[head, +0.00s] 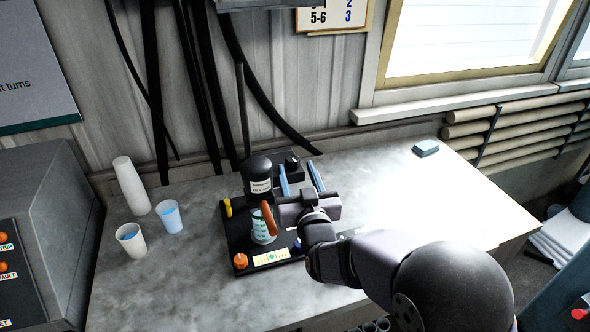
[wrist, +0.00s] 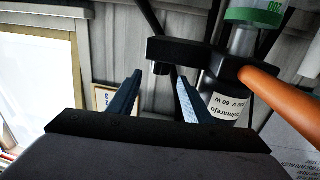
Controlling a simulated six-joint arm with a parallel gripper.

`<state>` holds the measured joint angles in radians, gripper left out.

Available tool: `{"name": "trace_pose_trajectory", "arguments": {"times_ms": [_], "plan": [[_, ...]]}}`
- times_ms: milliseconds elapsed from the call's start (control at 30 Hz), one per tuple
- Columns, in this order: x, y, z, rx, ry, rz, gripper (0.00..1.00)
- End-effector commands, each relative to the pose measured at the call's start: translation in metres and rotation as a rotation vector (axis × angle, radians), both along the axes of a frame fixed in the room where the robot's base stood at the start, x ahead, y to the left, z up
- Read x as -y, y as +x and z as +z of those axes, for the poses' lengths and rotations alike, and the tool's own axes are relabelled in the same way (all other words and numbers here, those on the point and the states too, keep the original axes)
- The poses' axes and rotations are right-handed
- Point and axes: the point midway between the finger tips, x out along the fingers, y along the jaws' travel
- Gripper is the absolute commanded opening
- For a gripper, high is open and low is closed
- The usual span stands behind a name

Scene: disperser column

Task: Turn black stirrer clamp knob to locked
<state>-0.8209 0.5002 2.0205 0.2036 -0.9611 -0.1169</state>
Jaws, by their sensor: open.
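The stirrer has a black motor head (head: 258,174) with a white label, above a black base. In the wrist view the labelled motor (wrist: 222,100) shows upside down beside a black clamp arm (wrist: 190,51). A short dark knob (wrist: 160,68) projects from the clamp arm's end. My gripper (head: 296,163) is open, with two blue fingers, right of the motor head. In the wrist view my gripper (wrist: 159,77) has its fingertips on either side of the knob, with nothing held. Contact and the knob's lock marking cannot be made out.
An orange handle (head: 268,217) stands close left of my gripper, by a clear vessel (head: 262,232) with green markings. Orange (head: 240,261) and yellow (head: 228,207) knobs are on the base. Cups (head: 130,240) stand left; a blue block (head: 425,148) lies right. The right bench is mostly clear.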

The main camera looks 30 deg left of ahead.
Motion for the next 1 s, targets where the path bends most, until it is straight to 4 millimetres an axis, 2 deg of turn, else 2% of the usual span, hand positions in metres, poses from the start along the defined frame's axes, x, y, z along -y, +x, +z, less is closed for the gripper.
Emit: {"name": "trace_pose_trajectory", "arguments": {"times_ms": [200,567,767,1000], "plan": [[0.006,-0.009,0.000,0.000,0.000,0.001,0.45],[0.006,-0.008,0.001,0.002,0.000,0.002,0.45],[0.004,0.002,0.010,0.027,0.011,0.041,0.45],[-0.001,0.026,0.027,0.080,0.034,0.207,0.45]]}}
